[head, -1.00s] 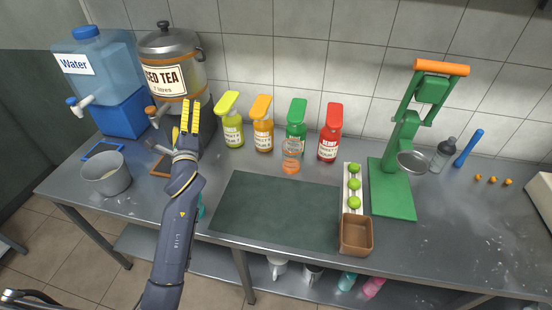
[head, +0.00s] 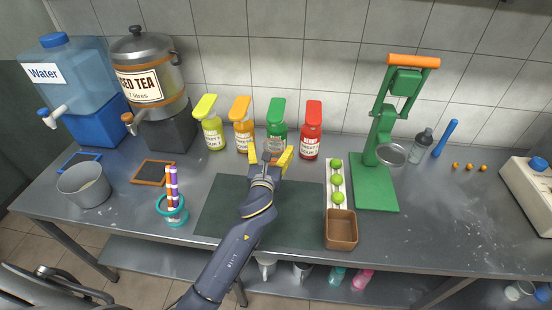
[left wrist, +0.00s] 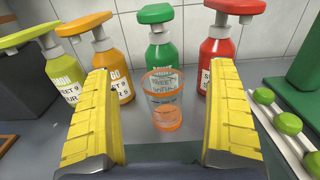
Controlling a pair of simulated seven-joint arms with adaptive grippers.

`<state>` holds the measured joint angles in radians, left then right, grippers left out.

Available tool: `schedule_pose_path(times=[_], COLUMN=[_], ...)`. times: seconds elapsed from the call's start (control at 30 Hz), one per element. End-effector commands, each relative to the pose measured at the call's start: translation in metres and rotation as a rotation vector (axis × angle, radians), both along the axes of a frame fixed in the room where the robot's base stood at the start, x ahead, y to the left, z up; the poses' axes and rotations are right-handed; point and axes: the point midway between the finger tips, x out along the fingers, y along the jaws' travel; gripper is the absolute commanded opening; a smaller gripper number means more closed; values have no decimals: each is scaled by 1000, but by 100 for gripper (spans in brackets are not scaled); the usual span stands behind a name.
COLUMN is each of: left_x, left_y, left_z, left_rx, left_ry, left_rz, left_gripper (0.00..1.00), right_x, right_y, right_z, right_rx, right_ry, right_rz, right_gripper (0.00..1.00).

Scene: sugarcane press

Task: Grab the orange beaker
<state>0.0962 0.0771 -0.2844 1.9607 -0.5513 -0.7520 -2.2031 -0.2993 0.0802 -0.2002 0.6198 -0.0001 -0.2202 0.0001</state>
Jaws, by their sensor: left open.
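The orange beaker (left wrist: 163,100) is a clear cup with an orange rim and orange base. In the left wrist view it stands upright on the counter between the fingers of my left gripper (left wrist: 162,120) and a little beyond them, apart from both. My left gripper is open and empty. My right gripper is not in view.
Pump bottles stand close behind the beaker: yellow (head: 212,128), orange (head: 241,130), green (head: 277,124) and red (head: 311,135). A white tray of limes (head: 337,181), a brown box (head: 341,230) and a green press (head: 375,185) are to the right. The dark green mat (head: 310,210) is bare.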

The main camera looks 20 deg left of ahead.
Motion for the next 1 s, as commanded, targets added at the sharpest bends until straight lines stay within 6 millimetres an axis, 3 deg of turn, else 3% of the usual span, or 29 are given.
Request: schedule_pose_path(times=[0.1, 0.33, 0.67, 1.0], left_x=[0, 0, 19, 62], left_y=[0, 0, 3, 10], left_z=[-23, -51, -48, -48], left_rx=[-3, -2, -3, -4], left_ry=[5, 3, -1, -2], left_rz=[1, 1, 0, 1], left_gripper=[91, 91, 91, 91], right_x=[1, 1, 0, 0], right_y=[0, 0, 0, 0], right_z=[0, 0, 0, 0], right_rx=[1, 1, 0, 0], right_ry=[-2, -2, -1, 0], right_rz=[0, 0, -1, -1], right_gripper=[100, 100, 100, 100])
